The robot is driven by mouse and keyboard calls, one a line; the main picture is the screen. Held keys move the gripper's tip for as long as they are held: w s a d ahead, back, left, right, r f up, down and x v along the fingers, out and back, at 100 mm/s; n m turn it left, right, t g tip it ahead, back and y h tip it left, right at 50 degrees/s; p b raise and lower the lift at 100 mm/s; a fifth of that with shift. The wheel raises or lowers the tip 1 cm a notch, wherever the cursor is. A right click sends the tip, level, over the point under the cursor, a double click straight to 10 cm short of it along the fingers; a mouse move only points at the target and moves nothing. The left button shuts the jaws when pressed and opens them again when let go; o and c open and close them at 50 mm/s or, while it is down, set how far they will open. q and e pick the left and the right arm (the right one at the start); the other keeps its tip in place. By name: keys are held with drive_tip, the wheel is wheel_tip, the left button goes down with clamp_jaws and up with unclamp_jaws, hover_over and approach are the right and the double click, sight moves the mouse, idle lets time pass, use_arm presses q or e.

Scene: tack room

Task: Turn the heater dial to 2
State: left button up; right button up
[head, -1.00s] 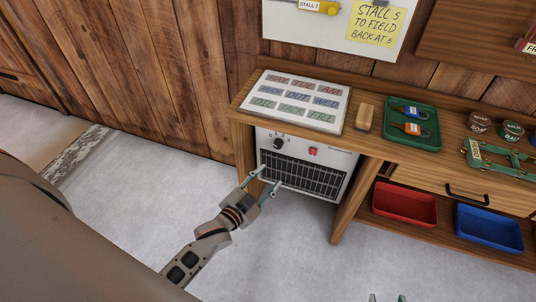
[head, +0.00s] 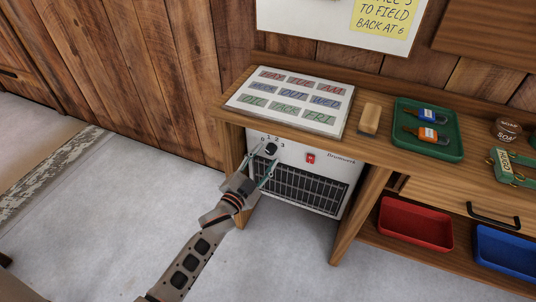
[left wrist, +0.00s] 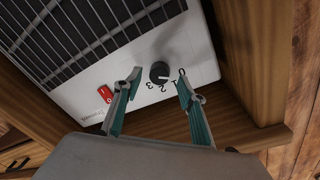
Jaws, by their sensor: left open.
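The white heater (head: 334,163) stands under the bench, with a black grille on its front. Its dark round dial (head: 271,149) is at the upper left of the front, with the numbers 0, 1, 2 and 3 around it. The dial also shows in the left wrist view (left wrist: 160,72), upside down there. I cannot tell which number it points at. My left gripper (head: 261,163) is open in front of the dial, its fingers on either side of it in the left wrist view. No contact is visible. My right gripper is not in view.
A red switch (head: 310,158) sits right of the dial. The wooden bench (head: 336,143) overhangs the heater and holds a letter board (head: 291,100), a brush (head: 370,118) and a green tray (head: 448,150). Red (head: 415,223) and blue (head: 505,253) bins are at the lower right.

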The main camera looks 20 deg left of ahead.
use_arm(q)
drive_tip(key=shift+w+d+f, duration=0.1)
drive_tip(key=shift+w+f, duration=0.05)
drive_tip(key=shift+w, duration=1)
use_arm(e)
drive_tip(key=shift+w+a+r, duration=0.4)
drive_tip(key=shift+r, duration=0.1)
use_arm(q)
drive_tip(key=c, duration=1.1)
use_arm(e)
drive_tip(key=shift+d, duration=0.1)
